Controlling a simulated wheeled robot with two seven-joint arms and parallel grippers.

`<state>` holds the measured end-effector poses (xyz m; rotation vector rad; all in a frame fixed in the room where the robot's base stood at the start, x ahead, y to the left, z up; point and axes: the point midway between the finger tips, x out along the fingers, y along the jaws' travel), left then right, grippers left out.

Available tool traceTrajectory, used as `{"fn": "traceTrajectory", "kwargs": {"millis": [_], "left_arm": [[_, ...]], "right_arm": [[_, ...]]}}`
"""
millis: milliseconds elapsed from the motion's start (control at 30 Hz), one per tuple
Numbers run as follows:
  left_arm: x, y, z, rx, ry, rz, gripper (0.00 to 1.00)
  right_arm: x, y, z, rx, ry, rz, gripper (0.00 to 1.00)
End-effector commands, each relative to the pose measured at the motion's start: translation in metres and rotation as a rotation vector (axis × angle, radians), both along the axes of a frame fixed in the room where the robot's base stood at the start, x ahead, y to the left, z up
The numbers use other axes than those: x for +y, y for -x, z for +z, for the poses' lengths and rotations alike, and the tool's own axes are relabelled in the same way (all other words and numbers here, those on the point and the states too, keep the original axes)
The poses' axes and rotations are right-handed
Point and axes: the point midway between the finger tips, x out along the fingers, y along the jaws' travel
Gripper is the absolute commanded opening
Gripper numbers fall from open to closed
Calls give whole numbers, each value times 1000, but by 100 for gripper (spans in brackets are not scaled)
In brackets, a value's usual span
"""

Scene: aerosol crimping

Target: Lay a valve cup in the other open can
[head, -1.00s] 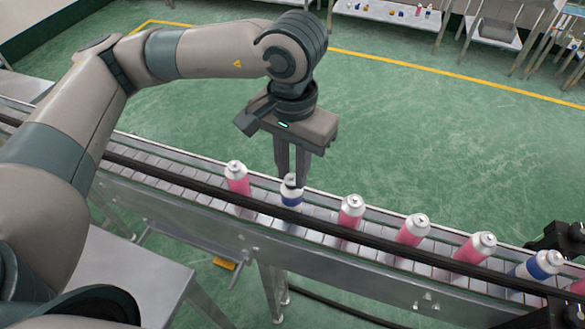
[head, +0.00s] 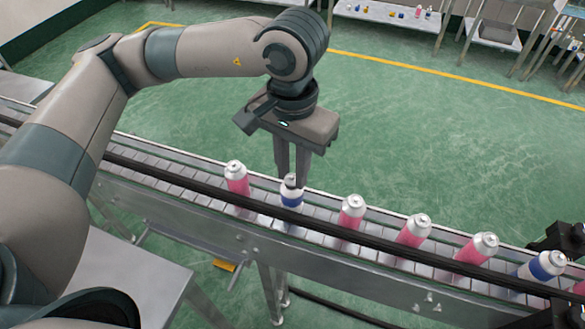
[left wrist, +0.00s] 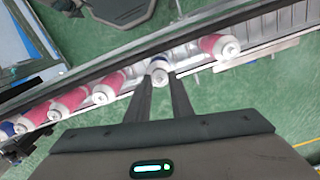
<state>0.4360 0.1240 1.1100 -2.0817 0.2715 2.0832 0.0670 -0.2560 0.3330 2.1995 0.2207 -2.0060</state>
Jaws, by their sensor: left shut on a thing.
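My left gripper (head: 292,181) points down over the conveyor and is shut on a small valve cup (head: 291,180) at the top of a blue-and-white can (head: 291,196). The fingers hide most of the cup, and I cannot tell whether it rests on the rim. In the left wrist view the fingertips (left wrist: 160,80) meet at the top of this can (left wrist: 159,66). A pink can (head: 237,178) stands to its left and another pink can (head: 351,211) to its right. My right gripper is not in view.
The conveyor (head: 180,172) runs diagonally with dark guide rails along it. More pink cans (head: 414,230) and a blue-and-white can (head: 540,265) stand toward a dark machine (head: 560,240) at right. A metal table (head: 140,280) is at lower left.

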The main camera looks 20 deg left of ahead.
Motion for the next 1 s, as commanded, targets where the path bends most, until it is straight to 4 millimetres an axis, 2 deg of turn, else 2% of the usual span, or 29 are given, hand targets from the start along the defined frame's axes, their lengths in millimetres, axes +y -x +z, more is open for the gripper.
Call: {"fn": "traceTrajectory", "kwargs": {"millis": [400, 933, 967, 1000], "left_arm": [[0, 0, 0, -2, 1, 0, 0], [0, 0, 0, -1, 0, 0, 0], [0, 0, 0, -1, 0, 0, 28], [0, 0, 0, -1, 0, 0, 37]], "right_arm": [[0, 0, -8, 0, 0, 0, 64], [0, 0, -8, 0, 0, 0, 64], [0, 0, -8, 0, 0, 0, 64], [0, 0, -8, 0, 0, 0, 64]]}}
